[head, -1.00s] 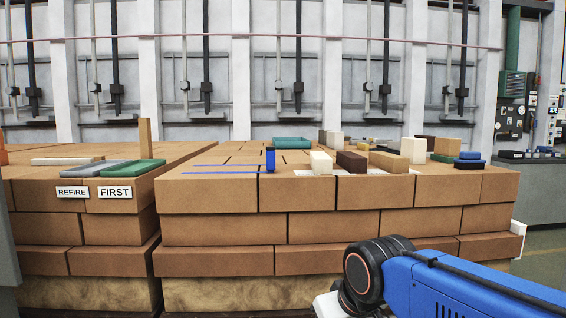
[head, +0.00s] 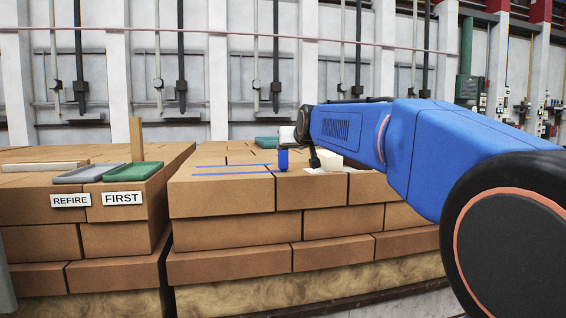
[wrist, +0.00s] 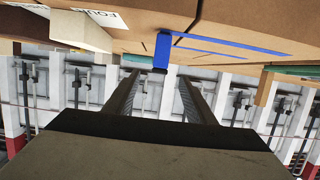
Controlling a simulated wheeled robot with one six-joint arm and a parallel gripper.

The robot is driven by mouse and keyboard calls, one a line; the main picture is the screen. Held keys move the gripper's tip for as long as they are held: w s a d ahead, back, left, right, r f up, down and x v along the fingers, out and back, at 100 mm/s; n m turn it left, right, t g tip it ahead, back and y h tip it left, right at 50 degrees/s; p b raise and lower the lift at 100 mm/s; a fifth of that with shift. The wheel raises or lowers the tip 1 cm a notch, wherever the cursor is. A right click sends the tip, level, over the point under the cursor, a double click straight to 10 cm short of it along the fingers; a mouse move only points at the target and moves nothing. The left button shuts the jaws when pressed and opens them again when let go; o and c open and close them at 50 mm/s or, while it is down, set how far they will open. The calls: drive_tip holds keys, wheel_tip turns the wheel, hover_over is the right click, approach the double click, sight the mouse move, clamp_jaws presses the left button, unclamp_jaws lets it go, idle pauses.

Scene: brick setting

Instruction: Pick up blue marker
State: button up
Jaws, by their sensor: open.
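The blue marker (head: 283,160) stands upright near the front edge of the right brick stack in the head view. It also shows in the wrist view (wrist: 162,50), upside down there, just beyond and between the fingertips. My gripper (wrist: 160,76) is open, with one finger to each side of the marker's line and nothing held. In the head view my gripper (head: 312,155) is close beside the marker on its right, partly hidden by my own arm.
Blue lines (head: 232,172) run on the bricks left of the marker. A white block (head: 330,160) stands close right. A teal tray (head: 266,142) is behind. Grey (head: 88,173) and green (head: 135,171) trays lie on the left stack, labelled REFIRE and FIRST.

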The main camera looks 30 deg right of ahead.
sight(281, 154)
drive_tip(key=x, duration=1.6)
drive_tip(key=shift+f, duration=0.1)
drive_tip(key=c, duration=1.2)
wheel_tip(281, 154, up, 10)
